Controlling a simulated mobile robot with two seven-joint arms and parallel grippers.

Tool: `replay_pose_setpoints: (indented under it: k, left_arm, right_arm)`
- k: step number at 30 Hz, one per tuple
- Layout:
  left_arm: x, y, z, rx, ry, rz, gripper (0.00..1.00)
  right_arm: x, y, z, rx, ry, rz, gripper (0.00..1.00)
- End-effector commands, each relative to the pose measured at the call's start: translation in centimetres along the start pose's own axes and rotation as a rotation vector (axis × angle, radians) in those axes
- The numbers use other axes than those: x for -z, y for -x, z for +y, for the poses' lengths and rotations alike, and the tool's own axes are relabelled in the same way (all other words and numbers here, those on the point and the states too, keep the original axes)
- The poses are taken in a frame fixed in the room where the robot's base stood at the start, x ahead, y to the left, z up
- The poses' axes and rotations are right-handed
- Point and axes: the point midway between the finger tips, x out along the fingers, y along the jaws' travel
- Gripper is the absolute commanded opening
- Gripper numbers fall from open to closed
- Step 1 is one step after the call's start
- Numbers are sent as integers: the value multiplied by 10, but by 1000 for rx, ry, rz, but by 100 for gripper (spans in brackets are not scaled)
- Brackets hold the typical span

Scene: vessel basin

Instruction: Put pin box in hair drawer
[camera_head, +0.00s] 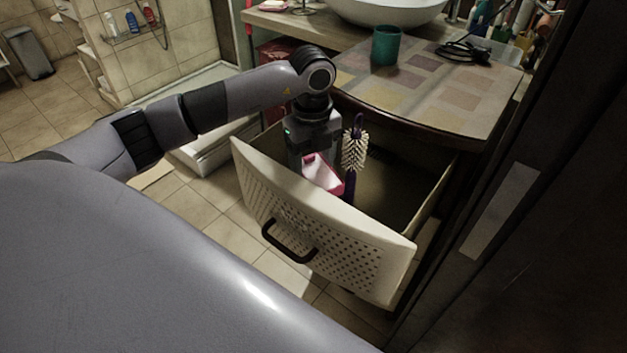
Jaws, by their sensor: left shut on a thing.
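The hair drawer (328,236) is pulled open below the counter, with a pale perforated front and a dark handle. My left gripper (318,160) points down over the left part of the open drawer. It is shut on a pink box (322,174), which I take as the pin box. The box is at about the level of the drawer's front rim, inside its outline. Whether it touches the drawer floor cannot be told. The fingertips are largely hidden behind the box and the wrist. My right gripper is not in view.
A purple-handled round brush (355,155) stands upright in the drawer, just right of the box. The drawer's right side is clear. Above are a teal cup (386,46), a dark corded object (463,51) and a basin (388,10). A dark panel (520,200) stands close on the right.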

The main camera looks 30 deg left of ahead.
Motion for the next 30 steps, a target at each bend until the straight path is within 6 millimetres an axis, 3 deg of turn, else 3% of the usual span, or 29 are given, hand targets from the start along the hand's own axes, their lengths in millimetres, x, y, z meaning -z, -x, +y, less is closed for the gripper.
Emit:
replay_pose_setpoints:
  k: [8,15,30]
  left_arm:
    - [0,-24,0,0,-2,1,27]
    - [0,-58,0,-1,-1,1,27]
    - [0,-68,0,1,-2,0,27]
  right_arm:
    - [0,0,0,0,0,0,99]
    - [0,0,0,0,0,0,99]
    - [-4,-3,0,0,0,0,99]
